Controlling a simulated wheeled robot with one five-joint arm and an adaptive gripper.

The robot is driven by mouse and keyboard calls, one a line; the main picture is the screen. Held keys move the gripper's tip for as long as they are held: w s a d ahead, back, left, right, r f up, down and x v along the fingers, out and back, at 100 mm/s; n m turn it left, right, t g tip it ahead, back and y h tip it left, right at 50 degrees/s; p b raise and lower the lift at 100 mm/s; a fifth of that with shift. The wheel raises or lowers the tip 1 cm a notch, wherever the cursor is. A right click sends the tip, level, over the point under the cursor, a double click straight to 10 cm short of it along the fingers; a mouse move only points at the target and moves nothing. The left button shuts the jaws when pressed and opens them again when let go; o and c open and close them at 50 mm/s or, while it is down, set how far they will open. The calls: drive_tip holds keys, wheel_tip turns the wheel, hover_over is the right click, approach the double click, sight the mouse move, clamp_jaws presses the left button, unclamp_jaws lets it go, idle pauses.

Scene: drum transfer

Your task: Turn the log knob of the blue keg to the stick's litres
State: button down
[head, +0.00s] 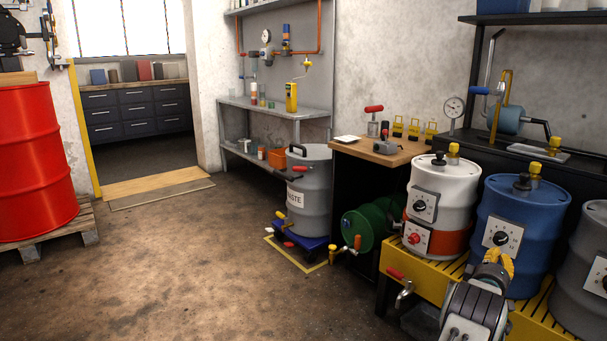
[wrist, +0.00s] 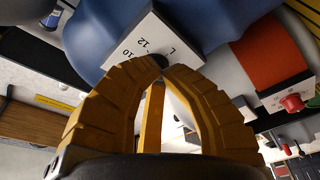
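The blue keg (head: 521,222) stands on a yellow grated stand at the right of the head view. A white plate on its front carries a black log knob (head: 501,238). The wrist view shows the plate (wrist: 137,45) close up, tilted, with "10", "12" and "L" legible. My gripper (head: 495,255) reaches up to just below the knob in the head view. In the wrist view its yellow fingers (wrist: 165,66) converge at the plate, with a dark piece at their tips, apparently the knob. Whether they clamp it is unclear. I cannot make out a measuring stick.
A white-and-orange keg (head: 444,187) stands left of the blue one, and a grey keg (head: 585,255) right of it. A tap with a red handle (head: 402,285) juts from the yellow stand (head: 440,282). A grey waste drum (head: 310,205) stands further left. The middle floor is clear.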

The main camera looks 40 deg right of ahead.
drive_tip(key=shift+d, duration=1.3)
drive_tip(key=shift+w+r, duration=0.45)
drive_tip(key=shift+r, duration=0.2)
idle(0.6)
drive_tip(key=shift+s+f, duration=0.1)
drive_tip(key=shift+f, duration=0.1)
drive_tip(key=shift+s+f, duration=0.15)
drive_tip(key=shift+f, duration=0.05)
drive_tip(key=c, duration=2)
unclamp_jaws()
drive_tip(key=shift+s, duration=0.1)
clamp_jaws()
